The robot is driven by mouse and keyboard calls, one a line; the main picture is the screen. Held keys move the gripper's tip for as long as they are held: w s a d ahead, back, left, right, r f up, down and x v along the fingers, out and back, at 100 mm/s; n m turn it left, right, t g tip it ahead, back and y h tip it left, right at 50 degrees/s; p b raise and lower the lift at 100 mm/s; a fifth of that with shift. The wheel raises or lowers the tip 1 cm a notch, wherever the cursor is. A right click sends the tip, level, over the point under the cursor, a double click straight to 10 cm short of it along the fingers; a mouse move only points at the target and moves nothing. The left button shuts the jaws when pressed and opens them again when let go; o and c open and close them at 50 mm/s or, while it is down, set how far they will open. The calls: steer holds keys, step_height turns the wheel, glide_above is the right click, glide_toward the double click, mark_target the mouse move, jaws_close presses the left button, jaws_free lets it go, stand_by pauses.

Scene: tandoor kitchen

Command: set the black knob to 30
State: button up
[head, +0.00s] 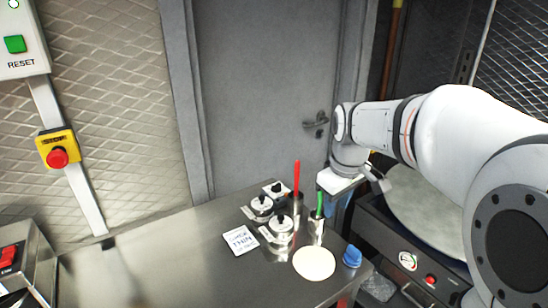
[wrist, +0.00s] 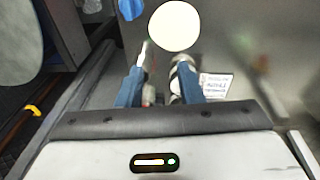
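Black knobs stand on white round dials at the back of the steel counter in the head view: one on the front dial (head: 280,220), one on the dial behind it to the left (head: 262,203), and a smaller one on a white block (head: 277,188). The dial marks are too small to read, so I cannot tell any setting. My gripper (head: 341,201) is right of the dials, above the counter's right end, and apart from them. In the wrist view my gripper (wrist: 160,82) has its two blue fingers spread, with no thing clearly held between them.
A red-handled tool (head: 296,176) and a green-handled tool (head: 319,204) stand upright in metal holders between the dials and my gripper. A printed card (head: 240,240), a pale disc (head: 314,263) and a blue object (head: 352,257) lie nearby.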

steer(key=w+a+r+n+p, duration=0.2)
steer(key=w+n, duration=0.1)
steer(key=w, duration=0.4)
steer(key=w+a+r+n+p, duration=0.1)
steer(key=w+a+n+p, duration=0.15)
steer(key=w, duration=0.35)
steer(key=n+g+p, duration=0.2)
steer(key=n+p, duration=0.1)
steer(key=n, duration=0.9)
glide_above(275, 185)
steer(key=shift+m, duration=0.25)
step_height(275, 185, down, 11)
steer(key=shift+s+d+r, duration=0.15)
steer(key=shift+r, duration=0.05)
steer(key=shift+a+f, duration=0.2)
steer(key=shift+f, duration=0.35)
step_height(275, 185, down, 7)
steer(key=shift+f+p, duration=0.2)
steer(key=shift+p, duration=0.4)
steer(key=shift+c, duration=0.5)
